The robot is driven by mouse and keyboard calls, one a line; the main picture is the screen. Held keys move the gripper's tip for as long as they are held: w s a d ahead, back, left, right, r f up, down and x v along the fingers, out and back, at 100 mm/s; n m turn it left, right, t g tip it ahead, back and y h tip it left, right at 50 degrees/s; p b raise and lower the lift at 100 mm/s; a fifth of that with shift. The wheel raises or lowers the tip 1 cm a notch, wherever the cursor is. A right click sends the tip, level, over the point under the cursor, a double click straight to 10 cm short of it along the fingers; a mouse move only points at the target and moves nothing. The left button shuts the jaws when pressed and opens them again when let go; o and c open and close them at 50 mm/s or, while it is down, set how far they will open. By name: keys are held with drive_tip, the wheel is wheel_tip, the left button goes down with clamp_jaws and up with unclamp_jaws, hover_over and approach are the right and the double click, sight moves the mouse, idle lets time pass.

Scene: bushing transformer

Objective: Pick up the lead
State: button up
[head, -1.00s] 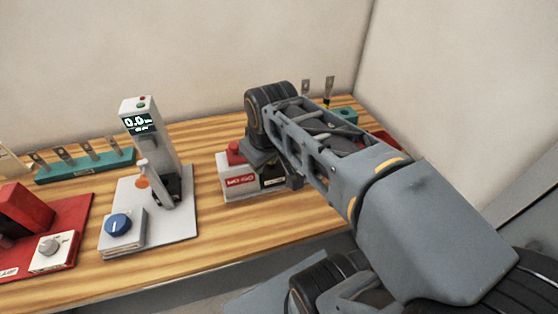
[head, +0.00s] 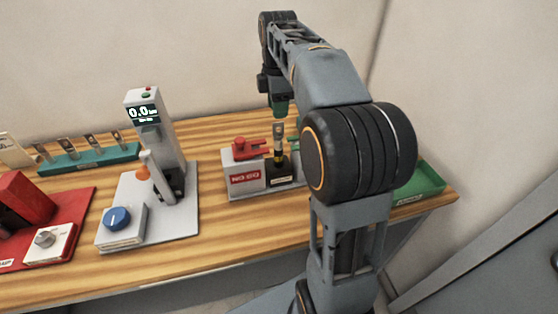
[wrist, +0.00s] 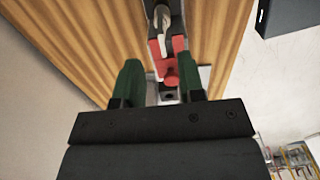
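The lead (head: 278,146) has a flat metal tab on top and a yellow band below. It stands upright in the black holder of the grey NO-GO fixture (head: 243,180). In the wrist view a metal tab (wrist: 161,18), apparently the lead's, shows at the top centre. My gripper (head: 280,107) is just above and behind the tab in the head view. In the wrist view my gripper (wrist: 163,80) has its two green fingers spread apart with nothing held. The fixture's red clamp (wrist: 171,76) shows in the gap between them.
The fixture's red clamp (head: 250,148) sits just left of the lead. A tester with a display (head: 143,115) stands to the left. A teal rack with several tabs (head: 88,160) is at the back left. A green tray (head: 425,180) is at the right table edge.

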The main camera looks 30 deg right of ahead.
sight(278, 139)
drive_tip(key=shift+s+a+f, duration=0.1)
drive_tip(key=shift+f, duration=2.05)
drive_tip(key=shift+s+a+f, duration=0.1)
drive_tip(key=shift+f, duration=2)
drive_tip(key=shift+c, duration=0.5)
clamp_jaws()
